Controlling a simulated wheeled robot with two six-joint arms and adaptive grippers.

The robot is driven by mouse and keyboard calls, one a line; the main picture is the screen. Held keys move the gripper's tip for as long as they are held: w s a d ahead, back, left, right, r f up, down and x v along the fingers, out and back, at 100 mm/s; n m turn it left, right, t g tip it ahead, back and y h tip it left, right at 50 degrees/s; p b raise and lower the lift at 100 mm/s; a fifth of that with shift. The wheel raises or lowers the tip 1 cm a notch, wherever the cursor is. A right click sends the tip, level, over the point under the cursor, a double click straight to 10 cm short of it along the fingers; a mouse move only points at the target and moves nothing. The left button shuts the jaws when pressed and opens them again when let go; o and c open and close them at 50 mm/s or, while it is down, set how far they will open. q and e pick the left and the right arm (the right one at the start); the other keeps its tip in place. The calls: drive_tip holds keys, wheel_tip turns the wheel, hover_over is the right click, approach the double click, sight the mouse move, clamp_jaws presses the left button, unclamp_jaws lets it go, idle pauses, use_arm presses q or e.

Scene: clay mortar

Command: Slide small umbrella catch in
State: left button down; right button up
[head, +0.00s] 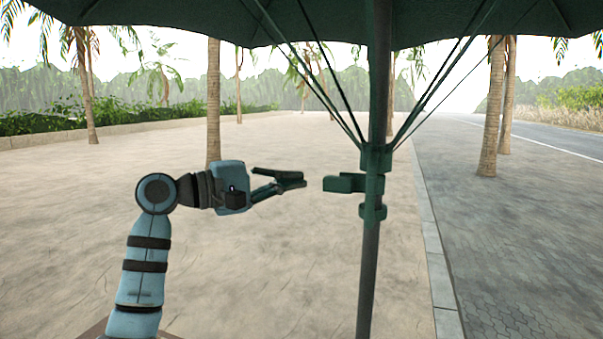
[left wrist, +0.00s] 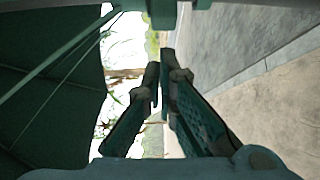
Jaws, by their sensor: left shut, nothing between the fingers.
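A dark green umbrella (head: 300,18) stands open overhead on an upright pole (head: 368,270). On the pole is a green collar (head: 376,158) where the struts meet. Just below it, a small green catch (head: 345,183) sticks out to the left towards my gripper. My left gripper (head: 303,180) is shut and empty, a short gap to the left of the catch at about the same height. In the left wrist view the fingertips (left wrist: 161,70) are together, with the umbrella canopy (left wrist: 45,90) on the left and a green part at the top edge. My right gripper is not in view.
The sandy ground (head: 270,270) around the pole is clear. A stone kerb (head: 435,265) and grey paving (head: 500,230) lie to the right. Palm trunks (head: 213,100) stand behind, well away from the arm. Thin struts (head: 325,90) slope from the collar up to the canopy.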

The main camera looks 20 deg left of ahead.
sight(323, 183)
use_arm(q)
drive_tip(key=shift+s+d, duration=0.15)
drive_tip(key=shift+d, duration=0.5)
drive_tip(key=shift+s+d, duration=0.15)
drive_tip(key=shift+d, duration=0.45)
drive_tip(key=shift+w, duration=0.1)
drive_tip(key=d, duration=0.3)
drive_tip(key=shift+d+p, duration=0.2)
drive_tip(key=shift+p, duration=0.1)
drive_tip(key=shift+a, duration=0.1)
